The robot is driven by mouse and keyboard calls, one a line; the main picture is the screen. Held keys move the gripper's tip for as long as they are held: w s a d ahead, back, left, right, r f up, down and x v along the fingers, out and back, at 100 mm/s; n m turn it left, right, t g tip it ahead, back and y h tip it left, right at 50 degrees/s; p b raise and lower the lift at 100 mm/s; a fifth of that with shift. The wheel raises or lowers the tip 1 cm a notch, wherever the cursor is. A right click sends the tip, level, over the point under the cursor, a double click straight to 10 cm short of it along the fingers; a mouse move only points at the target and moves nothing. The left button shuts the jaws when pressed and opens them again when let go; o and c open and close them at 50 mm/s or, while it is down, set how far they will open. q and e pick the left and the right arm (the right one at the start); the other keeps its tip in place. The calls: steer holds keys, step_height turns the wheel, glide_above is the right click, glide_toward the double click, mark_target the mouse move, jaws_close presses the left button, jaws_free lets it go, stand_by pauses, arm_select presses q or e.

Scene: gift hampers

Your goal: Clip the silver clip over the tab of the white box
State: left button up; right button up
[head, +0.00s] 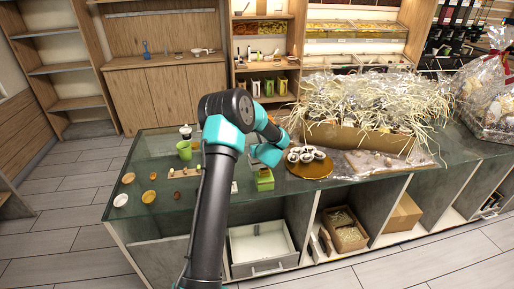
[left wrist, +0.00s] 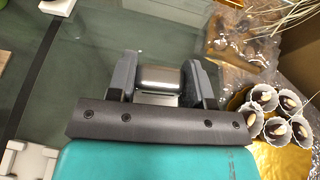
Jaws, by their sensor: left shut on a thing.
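My left gripper (left wrist: 162,82) is shut on the silver clip (left wrist: 160,76), a shiny metal piece between its two dark fingers in the left wrist view. In the head view the left gripper (head: 268,153) is over the glass counter, left of the gold tray, and the clip cannot be made out there. A white piece (left wrist: 57,5) shows at the top left of the left wrist view, and another pale piece (left wrist: 27,161) at the bottom left. I cannot tell whether either is the white box, and I see no tab clearly. My right gripper is not in view.
A gold round tray (head: 310,170) with chocolates in paper cups is close to the right of my left gripper. A green box (head: 265,180) is just below it. A straw-filled hamper (head: 358,138) stands further right. Small bowls (head: 149,196) and a green cup (head: 184,151) are on the left.

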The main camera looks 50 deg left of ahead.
arm_select(q)
steer(key=shift+f, duration=0.95)
stand_by(0.7)
steer(key=o, duration=1)
steer(key=shift+c, duration=0.2)
steer(key=v, duration=1.7)
steer(key=shift+s+d, duration=0.15)
steer(key=shift+d, duration=0.05)
steer(key=shift+f, duration=0.1)
